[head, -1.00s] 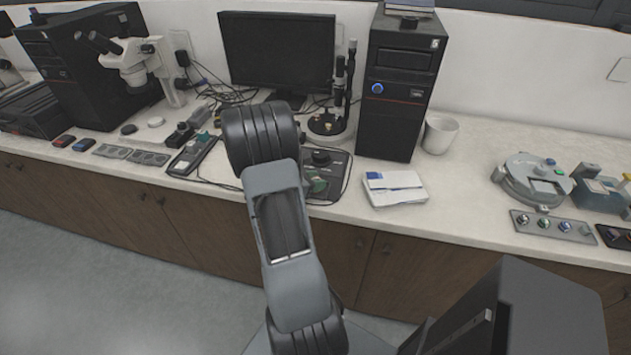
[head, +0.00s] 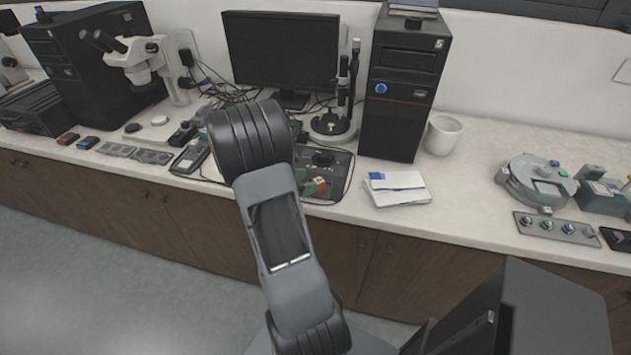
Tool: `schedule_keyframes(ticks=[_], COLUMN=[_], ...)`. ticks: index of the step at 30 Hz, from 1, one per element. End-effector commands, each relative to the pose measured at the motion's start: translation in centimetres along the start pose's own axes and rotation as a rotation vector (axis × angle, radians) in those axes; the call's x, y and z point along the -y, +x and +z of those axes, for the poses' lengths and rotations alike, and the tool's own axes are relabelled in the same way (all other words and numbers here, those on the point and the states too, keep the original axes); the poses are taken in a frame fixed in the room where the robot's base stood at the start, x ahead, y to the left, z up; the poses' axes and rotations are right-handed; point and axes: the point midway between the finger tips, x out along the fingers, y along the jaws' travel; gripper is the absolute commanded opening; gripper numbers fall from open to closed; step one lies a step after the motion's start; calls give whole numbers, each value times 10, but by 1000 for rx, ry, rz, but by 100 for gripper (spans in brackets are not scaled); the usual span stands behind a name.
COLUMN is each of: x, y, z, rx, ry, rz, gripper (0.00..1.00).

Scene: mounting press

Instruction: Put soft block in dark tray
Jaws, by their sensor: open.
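I cannot single out the soft block for sure. A small green and orange item (head: 316,186) shows beside my arm on a dark panel (head: 338,163), partly hidden. A small red block (head: 68,139) and a blue block (head: 88,142) lie at the far left of the bench. A dark tray-like piece (head: 612,236) is cut off by the right edge; whether it is the dark tray I cannot tell. My arm reaches over the front of the bench, and my gripper is hidden beyond its thick black joint.
Papers (head: 397,188) lie right of my arm, below a computer tower (head: 403,90) and a white mug (head: 442,134). A round device (head: 538,180) stands at right behind a grey strip with knobs (head: 556,228). A microscope (head: 140,60) stands at left. Bench between papers and device is clear.

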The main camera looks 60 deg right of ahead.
Motion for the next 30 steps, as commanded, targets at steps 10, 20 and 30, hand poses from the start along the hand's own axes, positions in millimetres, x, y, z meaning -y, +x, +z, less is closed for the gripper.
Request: schedule_keyframes(ticks=[10,20,30], x=[0,2,68], y=[-56,-73,-182], z=[0,1,-13], rx=[0,-13,-553], ry=[1,16,575], rz=[2,-2,-95], gripper=[59,59,59])
